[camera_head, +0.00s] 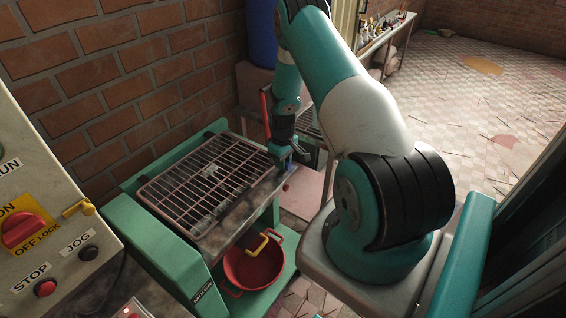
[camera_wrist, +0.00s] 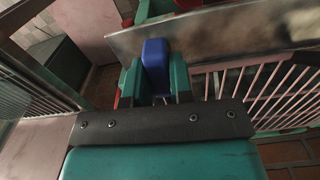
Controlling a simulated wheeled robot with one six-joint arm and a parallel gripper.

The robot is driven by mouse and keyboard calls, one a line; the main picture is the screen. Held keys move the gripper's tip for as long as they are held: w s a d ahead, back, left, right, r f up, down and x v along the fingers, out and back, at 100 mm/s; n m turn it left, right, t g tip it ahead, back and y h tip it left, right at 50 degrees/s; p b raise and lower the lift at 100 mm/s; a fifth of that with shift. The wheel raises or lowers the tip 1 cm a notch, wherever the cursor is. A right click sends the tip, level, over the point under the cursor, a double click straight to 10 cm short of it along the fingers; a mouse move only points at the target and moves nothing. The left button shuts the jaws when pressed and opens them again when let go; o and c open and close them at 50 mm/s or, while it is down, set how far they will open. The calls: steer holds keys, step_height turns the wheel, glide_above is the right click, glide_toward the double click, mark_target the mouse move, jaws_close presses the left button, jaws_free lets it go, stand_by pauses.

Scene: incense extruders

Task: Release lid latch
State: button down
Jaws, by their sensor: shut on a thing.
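The machine has a green frame (camera_head: 160,222) and a barred grille lid (camera_head: 205,180) lying flat on top. My gripper (camera_head: 283,158) is at the right end of the machine's top, by the edge of the metal plate. In the wrist view my gripper (camera_wrist: 156,88) has its two green fingers on either side of a blue latch piece (camera_wrist: 157,55), shut on it. The blue piece stands close to the metal plate (camera_wrist: 220,40); whether it touches the plate is unclear. Its lower part is hidden between the fingers.
A red pot (camera_head: 258,268) stands under the machine, below a yellow handle (camera_head: 258,245). A control panel (camera_head: 50,220) with a red switch and buttons is at the left. A red upright bar (camera_head: 265,110) stands behind the gripper. A brick wall (camera_head: 110,80) closes the back left.

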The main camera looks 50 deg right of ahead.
steer(key=m+b, duration=0.3)
steer(key=m, duration=0.1)
steer(key=shift+f, duration=0.15)
steer(key=m+b, duration=0.2)
steer(key=m, duration=0.2)
steer(key=m+b, duration=0.2)
steer(key=m, duration=0.3)
steer(key=shift+m+b, duration=0.8)
steer(key=shift+m, duration=1.3)
steer(key=shift+r, duration=0.2)
steer(key=c, duration=1)
jaws_free()
step_height(320, 180, up, 17)
steer(key=b, duration=0.2)
steer(key=shift+r+b, duration=0.2)
steer(key=shift+b, duration=0.15)
